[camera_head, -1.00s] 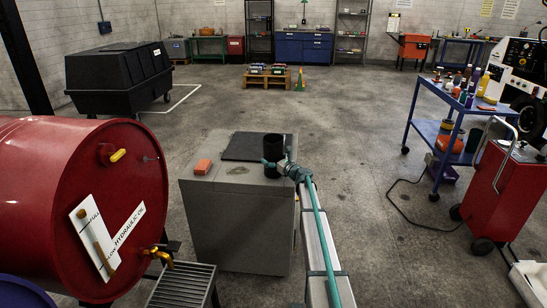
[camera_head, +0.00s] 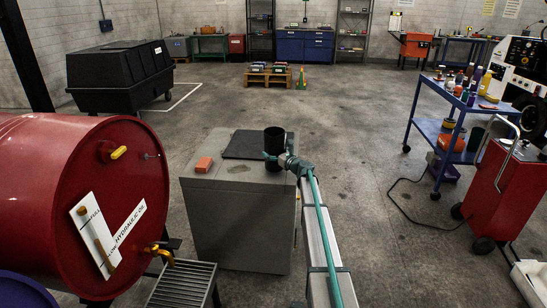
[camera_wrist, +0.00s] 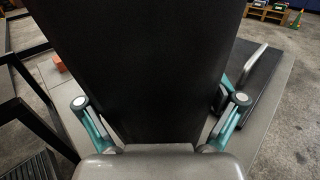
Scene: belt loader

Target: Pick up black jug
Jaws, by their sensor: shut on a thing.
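The black jug (camera_head: 274,141) is upright over the right part of the grey cabinet's top (camera_head: 225,177), in the head view. My gripper (camera_head: 274,158) reaches it from the lower right, with its teal fingers on either side of the jug's lower part. In the wrist view the jug (camera_wrist: 140,60) fills the middle, between the two fingers of my gripper (camera_wrist: 160,101). The gripper is shut on the jug.
A red hydraulic oil drum (camera_head: 60,180) stands close on the left. A blue cart (camera_head: 437,128) and red machine (camera_head: 493,195) stand right.

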